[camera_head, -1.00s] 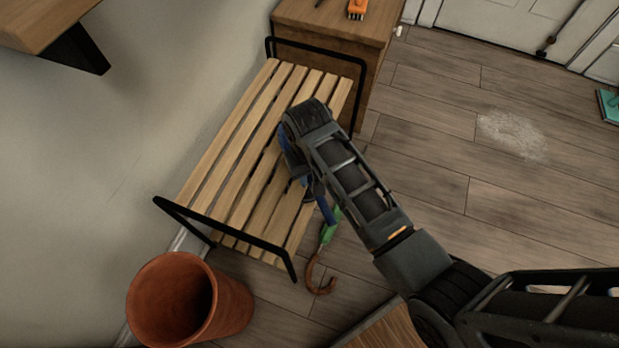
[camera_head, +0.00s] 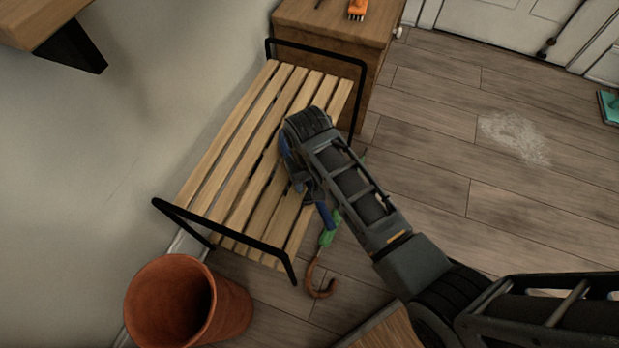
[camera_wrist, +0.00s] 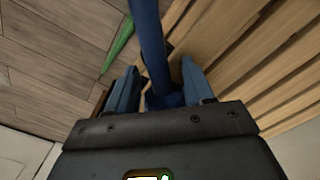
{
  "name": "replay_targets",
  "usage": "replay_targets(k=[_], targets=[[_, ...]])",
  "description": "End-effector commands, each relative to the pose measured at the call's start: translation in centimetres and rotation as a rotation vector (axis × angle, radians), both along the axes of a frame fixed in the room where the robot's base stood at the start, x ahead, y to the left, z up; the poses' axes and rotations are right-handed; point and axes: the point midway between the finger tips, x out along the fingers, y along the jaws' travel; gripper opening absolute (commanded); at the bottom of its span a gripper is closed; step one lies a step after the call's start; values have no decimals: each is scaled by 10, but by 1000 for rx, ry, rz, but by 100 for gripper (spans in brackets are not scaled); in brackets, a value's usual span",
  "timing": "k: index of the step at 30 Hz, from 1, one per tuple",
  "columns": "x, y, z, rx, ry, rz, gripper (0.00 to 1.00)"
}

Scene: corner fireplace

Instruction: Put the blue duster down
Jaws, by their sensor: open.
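The blue duster (camera_head: 326,216) lies at the right edge of the slatted wooden bench (camera_head: 240,150), with one end sticking out past the slats. Much of it is hidden behind my arm in the head view. My gripper (camera_head: 303,180) is low over the bench. In the wrist view, the duster's blue shaft (camera_wrist: 150,40) runs between the two fingers of my open gripper (camera_wrist: 160,72), with a gap on either side. I cannot tell how much of the duster rests on the slats.
A green umbrella (camera_head: 328,238) with a hooked brown handle is beside the bench's right edge. A terracotta pot (camera_head: 235,308) stands at the bench's near end. A wooden cabinet (camera_head: 335,25) with an orange brush (camera_head: 357,8) is at the far end.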

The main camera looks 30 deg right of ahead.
Motion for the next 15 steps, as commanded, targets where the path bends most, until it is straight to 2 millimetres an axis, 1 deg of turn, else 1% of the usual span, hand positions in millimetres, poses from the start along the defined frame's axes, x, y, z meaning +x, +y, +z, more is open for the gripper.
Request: replay_targets(k=[2,5,15], targets=[[0,0,5,0,-1,0,52],[1,0,18,0,-2,0,52],[1,2,86,0,-3,0,52]])
